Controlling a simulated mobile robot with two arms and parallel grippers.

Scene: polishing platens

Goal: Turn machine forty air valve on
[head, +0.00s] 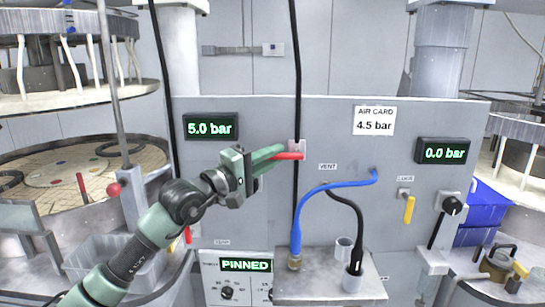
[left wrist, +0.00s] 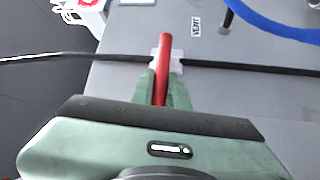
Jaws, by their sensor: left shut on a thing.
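The air valve (head: 297,145) is a pale fitting on the black vertical hose, at the middle of the grey panel in the head view. Its red lever (head: 291,156) lies about level, crosswise to the hose. My left gripper (head: 273,154) reaches in from the left and is shut on the red lever. In the left wrist view the red lever (left wrist: 165,55) sits between the green fingers (left wrist: 161,92) and sticks out past their tips, across the hose line. The fingers hide part of the lever. My right gripper is not in view.
The grey panel (head: 350,220) carries a 5.0 bar display (head: 211,126), a 0.0 bar display (head: 443,151) and an AIR CARD sign (head: 374,120) reading 4.5 bar. A blue hose (head: 330,187) loops right of the valve. A yellow-handled valve (head: 408,208) hangs farther right.

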